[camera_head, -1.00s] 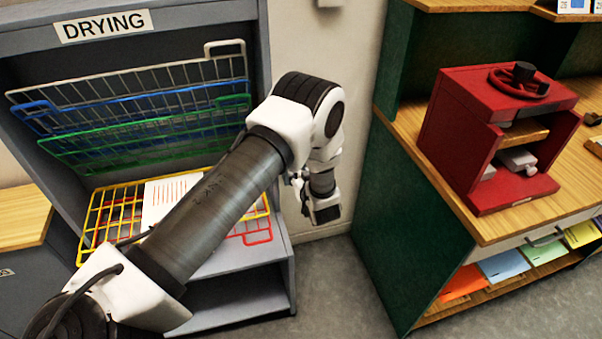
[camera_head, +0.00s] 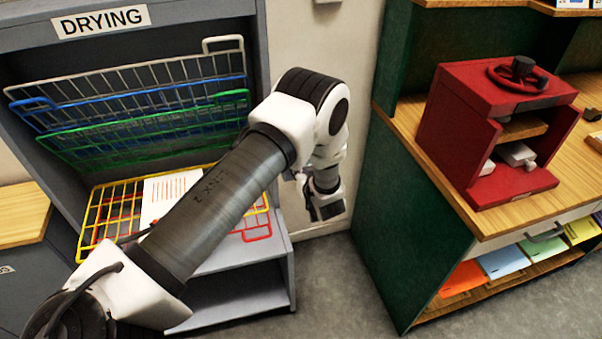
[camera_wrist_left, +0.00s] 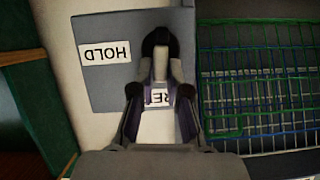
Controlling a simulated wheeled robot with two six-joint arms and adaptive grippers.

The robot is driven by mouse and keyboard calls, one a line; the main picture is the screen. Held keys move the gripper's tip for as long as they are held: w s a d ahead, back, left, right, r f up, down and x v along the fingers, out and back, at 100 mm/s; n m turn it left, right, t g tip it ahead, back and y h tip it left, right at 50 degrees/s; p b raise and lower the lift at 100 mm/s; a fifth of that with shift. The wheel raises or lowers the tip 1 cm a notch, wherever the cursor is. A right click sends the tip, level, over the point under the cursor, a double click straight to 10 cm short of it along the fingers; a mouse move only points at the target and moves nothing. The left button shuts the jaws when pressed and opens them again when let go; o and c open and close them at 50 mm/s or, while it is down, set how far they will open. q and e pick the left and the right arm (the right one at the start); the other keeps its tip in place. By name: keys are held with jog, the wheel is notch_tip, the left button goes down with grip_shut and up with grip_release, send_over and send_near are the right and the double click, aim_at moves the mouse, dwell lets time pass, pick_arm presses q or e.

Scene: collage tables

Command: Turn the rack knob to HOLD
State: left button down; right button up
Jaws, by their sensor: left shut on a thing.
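In the left wrist view, which is upside down, a dark knob (camera_wrist_left: 158,40) with a pale bar sits on a grey plate (camera_wrist_left: 105,90). A white HOLD label (camera_wrist_left: 105,52) is on the plate to the left of the knob. Another white label (camera_wrist_left: 157,97), showing only "RE", lies beyond the gap between my fingers; the rest is hidden. My left gripper (camera_wrist_left: 160,72) is shut on the knob, its fingertips at either side of the bar. The bar lies upright in the picture, not toward HOLD. In the head view my left arm hides the fingers and knob.
The grey drying rack (camera_head: 270,150) holds white, blue, green and yellow wire shelves. A sheet of paper (camera_head: 168,195) lies on the yellow shelf (camera_head: 95,215). A green-sided cabinet (camera_head: 410,190) with a red press (camera_head: 465,130) stands right. Floor shows between them.

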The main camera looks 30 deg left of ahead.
pick_arm(q)
jog(key=m+g+y+b, duration=0.1)
jog(key=m+y+b, duration=0.1)
jog(key=m+b, duration=0.1)
jog(key=w+d+f+m+g+y+b, duration=0.1)
jog(key=m+y+b, duration=0.1)
jog(key=m+b, duration=0.2)
jog(key=w+f+m+y+b, duration=0.1)
jog(key=m+y+b, duration=0.1)
jog(key=m+b, duration=0.2)
jog(key=shift+w+d+m+g+y, duration=0.1)
jog(key=shift+d+m+g+y, duration=0.2)
jog(key=shift+m, duration=0.5)
jog(key=shift+a, duration=0.1)
dwell(0.3)
jog(key=c, duration=1.2)
grip_release()
jog(key=shift+b, duration=0.3)
jog(key=shift+o, duration=0.2)
jog(key=shift+a+f, duration=0.2)
jog(key=shift+f, duration=0.1)
jog(key=shift+d, duration=0.1)
